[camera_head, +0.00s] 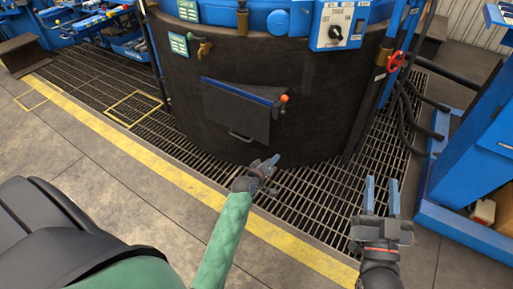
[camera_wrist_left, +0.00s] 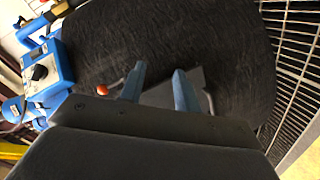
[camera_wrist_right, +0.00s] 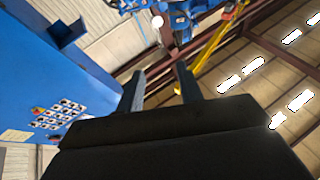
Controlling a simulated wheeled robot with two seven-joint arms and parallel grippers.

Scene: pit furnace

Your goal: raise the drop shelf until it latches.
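The drop shelf (camera_head: 235,112) is a dark panel hanging folded down against the front of the round dark furnace (camera_head: 190,80). It has a blue strip along its top edge, an orange knob (camera_head: 284,98) at its top right and a bar handle (camera_head: 241,137) near its lower edge. My left gripper (camera_head: 270,162) is open and empty, below and right of the shelf's lower edge, apart from it. In the left wrist view the shelf (camera_wrist_left: 160,95) shows partly behind the parted fingers, with the orange knob (camera_wrist_left: 102,90) to their left. My right gripper (camera_head: 382,190) is open and empty, well right of the shelf.
A floor grating (camera_head: 310,195) surrounds the furnace, bordered by a yellow line (camera_head: 165,170). A blue cabinet (camera_head: 480,150) stands at right, beside hoses and a red valve wheel (camera_head: 396,61).

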